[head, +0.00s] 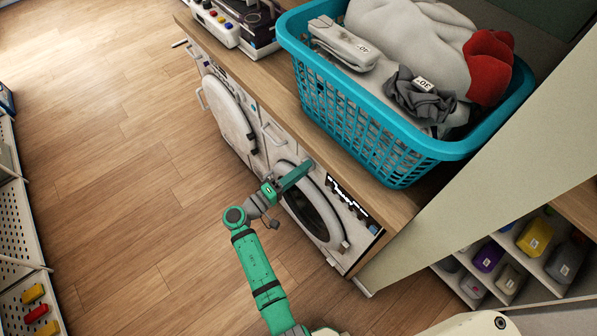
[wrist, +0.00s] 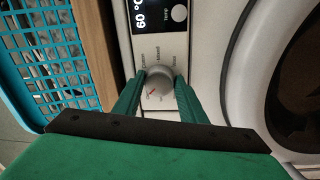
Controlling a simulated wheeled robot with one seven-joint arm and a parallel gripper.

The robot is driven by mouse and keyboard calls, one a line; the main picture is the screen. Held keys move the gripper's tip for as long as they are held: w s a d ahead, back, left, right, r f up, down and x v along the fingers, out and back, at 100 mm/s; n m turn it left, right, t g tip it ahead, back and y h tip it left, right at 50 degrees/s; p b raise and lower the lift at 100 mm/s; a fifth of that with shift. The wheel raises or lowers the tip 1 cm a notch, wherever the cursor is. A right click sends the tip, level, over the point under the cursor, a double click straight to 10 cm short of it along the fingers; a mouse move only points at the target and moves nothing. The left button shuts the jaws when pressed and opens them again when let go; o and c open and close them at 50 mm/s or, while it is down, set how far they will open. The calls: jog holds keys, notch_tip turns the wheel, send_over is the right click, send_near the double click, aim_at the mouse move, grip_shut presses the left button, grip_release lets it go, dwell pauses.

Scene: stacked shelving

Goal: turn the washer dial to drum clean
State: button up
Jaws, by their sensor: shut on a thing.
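The washer (head: 345,262) with a round dark door stands under the wooden counter in the head view. In the head view my gripper (head: 300,172) reaches the washer's front, and the dial is hidden there.
A display (wrist: 155,16) reading 60 °C and a round button (wrist: 179,13) sit above the dial. A teal laundry basket (head: 350,118) stands on the counter (head: 268,96). Another machine with an open white door (head: 228,115) is to the left. The wooden floor (head: 120,190) is clear.

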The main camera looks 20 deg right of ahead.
jog(key=shift+s+d, duration=0.1)
jog(key=shift+d, duration=0.1)
jog(key=o, duration=1.1)
jog(key=shift+c, duration=0.2)
jog(key=shift+a, duration=0.1)
jog(key=v, duration=1)
jog(key=shift+a, duration=0.35)
jog(key=shift+d+f, duration=0.1)
